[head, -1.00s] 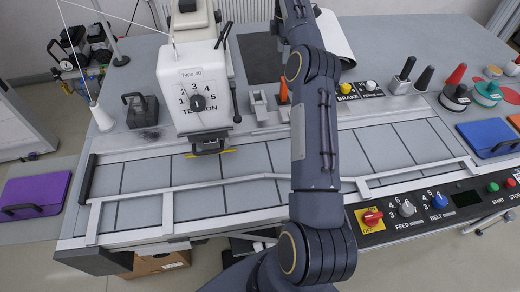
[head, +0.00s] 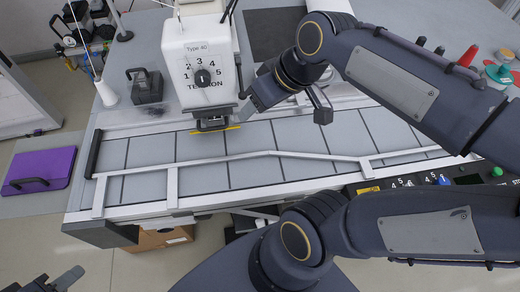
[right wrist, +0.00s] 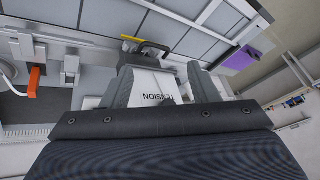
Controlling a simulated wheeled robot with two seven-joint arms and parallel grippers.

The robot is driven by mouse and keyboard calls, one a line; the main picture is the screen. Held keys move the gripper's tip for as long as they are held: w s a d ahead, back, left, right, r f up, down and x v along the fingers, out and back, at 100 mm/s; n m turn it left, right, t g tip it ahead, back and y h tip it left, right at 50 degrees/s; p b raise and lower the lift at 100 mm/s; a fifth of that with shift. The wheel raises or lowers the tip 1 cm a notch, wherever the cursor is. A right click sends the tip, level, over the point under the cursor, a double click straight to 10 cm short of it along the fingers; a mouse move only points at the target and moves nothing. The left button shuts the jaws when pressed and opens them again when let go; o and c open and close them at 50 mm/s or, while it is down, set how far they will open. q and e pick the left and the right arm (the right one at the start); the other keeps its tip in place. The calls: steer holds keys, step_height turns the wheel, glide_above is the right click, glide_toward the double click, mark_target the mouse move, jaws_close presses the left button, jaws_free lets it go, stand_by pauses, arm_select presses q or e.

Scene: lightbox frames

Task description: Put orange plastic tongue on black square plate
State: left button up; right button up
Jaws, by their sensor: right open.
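The black square plate (head: 272,34) lies flat at the back of the grey table, partly behind my right arm. An orange upright piece, which looks like the plastic tongue (right wrist: 35,82), stands by a pale bracket at the left of the right wrist view. My right arm hides it in the head view. My right gripper (right wrist: 162,88) is open, above the machine area, with the orange piece off to its left and nothing held. Its fingers also show in the head view (head: 290,100). My left gripper (head: 55,280) is at the bottom left corner, low, away from the table; its opening is unclear.
A white machine head marked TENSION (head: 205,70) stands left of my right gripper. A metal rail (head: 230,157) runs along the table front. A black weight-like block (head: 147,86) and a white cone (head: 104,90) stand left.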

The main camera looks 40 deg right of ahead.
steer(key=s+a+f+m+y, duration=0.1)
steer(key=s+a+f+m, duration=0.1)
steer(key=s+a+f, duration=0.3)
steer(key=shift+s+f+m+t, duration=0.3)
steer(key=shift+s+f, duration=0.2)
steer(key=shift+s, duration=0.2)
